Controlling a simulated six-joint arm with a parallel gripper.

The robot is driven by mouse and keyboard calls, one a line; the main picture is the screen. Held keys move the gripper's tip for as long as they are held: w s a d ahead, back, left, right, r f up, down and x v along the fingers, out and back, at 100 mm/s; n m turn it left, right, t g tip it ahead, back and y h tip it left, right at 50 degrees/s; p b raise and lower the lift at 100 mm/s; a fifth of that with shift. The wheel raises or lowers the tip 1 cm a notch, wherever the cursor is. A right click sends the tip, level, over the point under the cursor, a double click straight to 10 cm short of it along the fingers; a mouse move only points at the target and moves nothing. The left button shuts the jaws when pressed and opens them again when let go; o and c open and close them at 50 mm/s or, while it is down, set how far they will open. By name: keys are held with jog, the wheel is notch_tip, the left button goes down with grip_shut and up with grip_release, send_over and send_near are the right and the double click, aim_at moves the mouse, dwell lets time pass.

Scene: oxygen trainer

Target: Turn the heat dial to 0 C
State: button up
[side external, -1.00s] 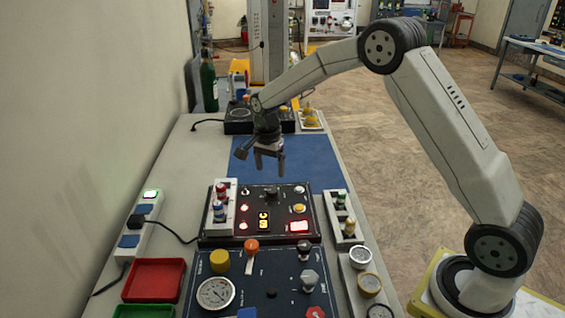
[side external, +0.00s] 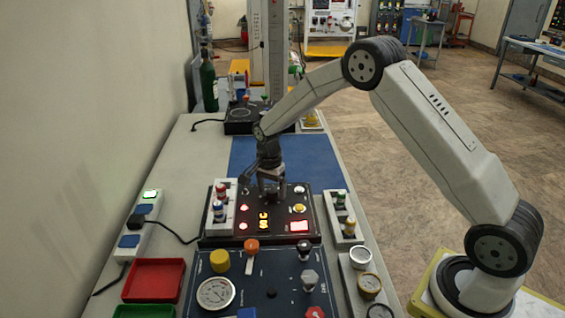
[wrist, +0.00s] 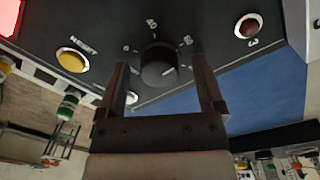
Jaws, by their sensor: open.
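The heat dial (wrist: 160,62) is a round black knob on the black control panel. In the wrist view it sits between the two fingers of my gripper (wrist: 159,66), with printed scale marks around it. A small pale mark shows near its right edge; I cannot tell the exact setting. My gripper is open, one finger on each side of the dial, with gaps visible. In the side view my gripper (side external: 271,190) points down at the panel's upper middle and hides most of the dial. A lit amber display (side external: 263,220) sits below it, too small to read surely.
A rack with red and blue pegs (side external: 221,208) stands at the panel's left. The blue mat (side external: 300,155) behind is clear.

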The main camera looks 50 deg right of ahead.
grip_shut()
jog(key=shift+n, duration=0.5)
jog(key=n, duration=0.4)
jog(key=shift+n, duration=0.3)
jog(key=n, duration=0.6)
jog(key=shift+s, duration=0.1)
jog(key=n, duration=0.6)
jog(key=shift+n+t, duration=0.4)
jog(key=n, duration=0.5)
jog(key=shift+n, duration=0.3)
